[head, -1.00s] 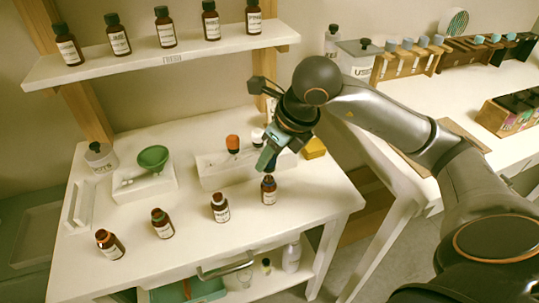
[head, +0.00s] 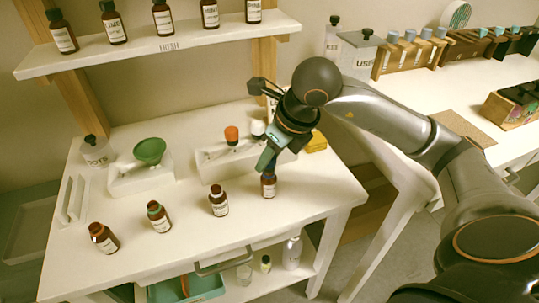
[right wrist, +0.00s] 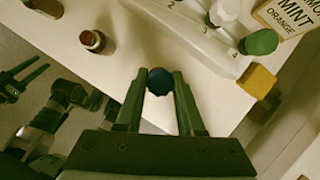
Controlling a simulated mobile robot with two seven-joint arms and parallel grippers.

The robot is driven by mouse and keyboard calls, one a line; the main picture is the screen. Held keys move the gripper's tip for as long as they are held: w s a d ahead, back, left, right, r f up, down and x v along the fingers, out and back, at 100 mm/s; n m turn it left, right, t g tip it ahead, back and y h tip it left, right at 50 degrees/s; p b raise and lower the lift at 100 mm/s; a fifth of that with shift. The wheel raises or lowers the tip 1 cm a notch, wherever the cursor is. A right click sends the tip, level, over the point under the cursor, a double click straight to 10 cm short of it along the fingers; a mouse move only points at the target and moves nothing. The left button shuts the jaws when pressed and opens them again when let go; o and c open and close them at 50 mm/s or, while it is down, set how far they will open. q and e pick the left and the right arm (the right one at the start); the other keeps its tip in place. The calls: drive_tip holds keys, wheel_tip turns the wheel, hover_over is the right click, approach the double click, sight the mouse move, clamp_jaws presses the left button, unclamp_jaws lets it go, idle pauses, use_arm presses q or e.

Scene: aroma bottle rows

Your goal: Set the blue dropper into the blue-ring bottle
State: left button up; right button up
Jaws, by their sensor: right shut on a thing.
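My right gripper (head: 265,163) is shut on the blue dropper, whose dark blue top (right wrist: 159,81) shows between the fingertips in the right wrist view. In the head view the gripper is right over the rightmost brown bottle (head: 268,188) of the table's front row. That bottle's ring is too small to read, and its mouth is mostly hidden. I cannot tell how deep the dropper's tip is in its neck. In the right wrist view the dropper covers what is below it. My left gripper (right wrist: 24,76) seems to show at that view's left edge, fingers apart.
Other brown bottles stand to the left, the nearest one (head: 218,201) close by. Behind is a white numbered rack (head: 215,170) with an orange-topped dropper (head: 232,135). A yellow block (head: 317,141) lies right of it. The table's right edge is near.

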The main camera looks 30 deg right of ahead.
use_arm(q)
drive_tip(key=shift+s+f, duration=0.1)
drive_tip(key=shift+f, duration=0.75)
use_arm(e)
drive_tip(key=o, duration=0.8)
drive_tip(key=shift+f, duration=0.2)
use_arm(q)
drive_tip(key=shift+r, duration=0.1)
use_arm(e)
drive_tip(key=shift+r, duration=0.1)
wheel_tip(320, 180, up, 5)
drive_tip(key=p, duration=0.3)
drive_tip(key=shift+p, duration=0.4)
drive_tip(key=shift+r+p, duration=0.9)
drive_tip(key=shift+r, duration=0.2)
use_arm(q)
wheel_tip(320, 180, up, 5)
drive_tip(key=shift+s+a+r, duration=0.1)
drive_tip(key=shift+r, duration=0.05)
